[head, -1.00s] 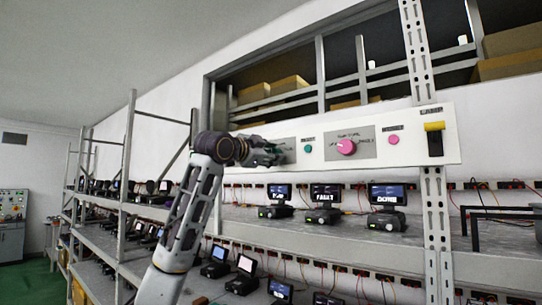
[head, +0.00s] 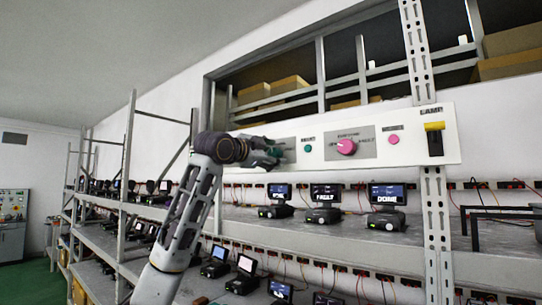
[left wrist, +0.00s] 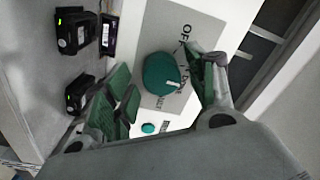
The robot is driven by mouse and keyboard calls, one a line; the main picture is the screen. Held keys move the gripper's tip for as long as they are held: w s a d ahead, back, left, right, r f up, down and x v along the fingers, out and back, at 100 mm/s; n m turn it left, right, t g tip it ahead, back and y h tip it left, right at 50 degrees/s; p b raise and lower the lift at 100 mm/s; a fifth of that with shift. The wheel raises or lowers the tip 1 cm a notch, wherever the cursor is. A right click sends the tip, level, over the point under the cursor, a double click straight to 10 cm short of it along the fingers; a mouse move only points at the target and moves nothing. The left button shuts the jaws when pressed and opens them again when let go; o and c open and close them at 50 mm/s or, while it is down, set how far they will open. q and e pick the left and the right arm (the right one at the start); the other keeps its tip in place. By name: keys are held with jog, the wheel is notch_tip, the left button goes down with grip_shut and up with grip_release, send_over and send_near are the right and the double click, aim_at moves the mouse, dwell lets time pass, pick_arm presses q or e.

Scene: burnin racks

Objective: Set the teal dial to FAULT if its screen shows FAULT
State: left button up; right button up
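The round teal dial (left wrist: 161,73) sits on a grey plate (left wrist: 190,32) in the left wrist view. A pale mark on it points to the lower right. OFF is readable on the plate; a label ending in ULT is partly hidden by the dial. My left gripper (left wrist: 168,78) is open, its fingers on either side of the dial; I cannot tell whether they touch it. In the head view my left gripper (head: 273,153) covers most of that dial. The leftmost device screen (head: 279,191) is lit, its text too small to read surely. My right gripper is not in view.
The white panel (head: 440,160) also carries a teal button (head: 308,148), a pink dial (head: 346,147), a pink button (head: 394,139) and a yellow-handled LAMP switch (head: 435,127). Below, the middle screen (head: 325,191) reads FAULT and the right screen (head: 387,193) DONE. A perforated post (head: 433,210) stands at right.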

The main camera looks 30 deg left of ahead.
pick_arm(q)
jog(key=shift+s+a, duration=0.1)
jog(key=shift+s, duration=0.95)
jog(key=s, duration=1)
jog(key=shift+a+f, duration=0.2)
jog(key=shift+a, duration=0.1)
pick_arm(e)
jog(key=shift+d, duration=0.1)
